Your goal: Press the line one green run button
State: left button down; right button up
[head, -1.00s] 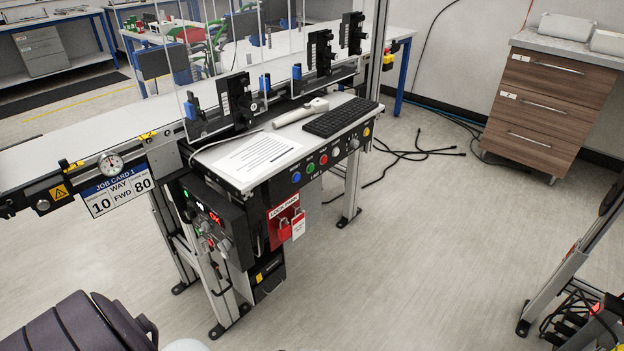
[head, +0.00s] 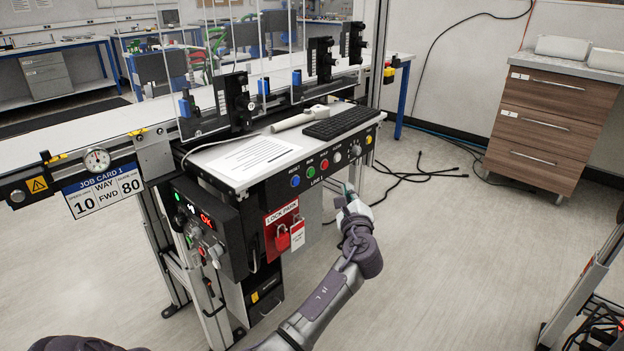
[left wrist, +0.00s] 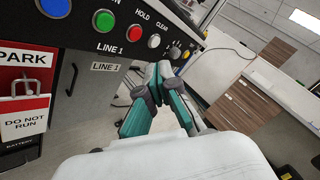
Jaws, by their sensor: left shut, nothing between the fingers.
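The green run button (head: 310,172) is on the black front panel of the line 1 console, between a blue button (head: 295,181) and a red hold button (head: 324,164). The green button also shows at the top of the left wrist view (left wrist: 104,20), unobstructed. My left gripper (head: 346,190) is in front of the panel, below and to the right of the green button and apart from it. In the left wrist view its teal and grey fingers (left wrist: 160,78) are shut with nothing between them. My right gripper is not in view.
A white clear button (head: 337,157) and a dark knob (head: 356,150) are farther right on the panel. A keyboard (head: 332,125) lies on the console top. Open floor lies to the right.

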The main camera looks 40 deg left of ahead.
aim_at(311, 173)
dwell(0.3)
pick_arm(q)
jog(key=a, duration=0.8)
jog(key=shift+w+a, duration=0.35)
jog(key=shift+a, duration=0.05)
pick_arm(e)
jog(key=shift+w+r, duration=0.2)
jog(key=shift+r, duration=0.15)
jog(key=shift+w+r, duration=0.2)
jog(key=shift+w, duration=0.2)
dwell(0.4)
pick_arm(q)
jog(key=shift+a, duration=0.35)
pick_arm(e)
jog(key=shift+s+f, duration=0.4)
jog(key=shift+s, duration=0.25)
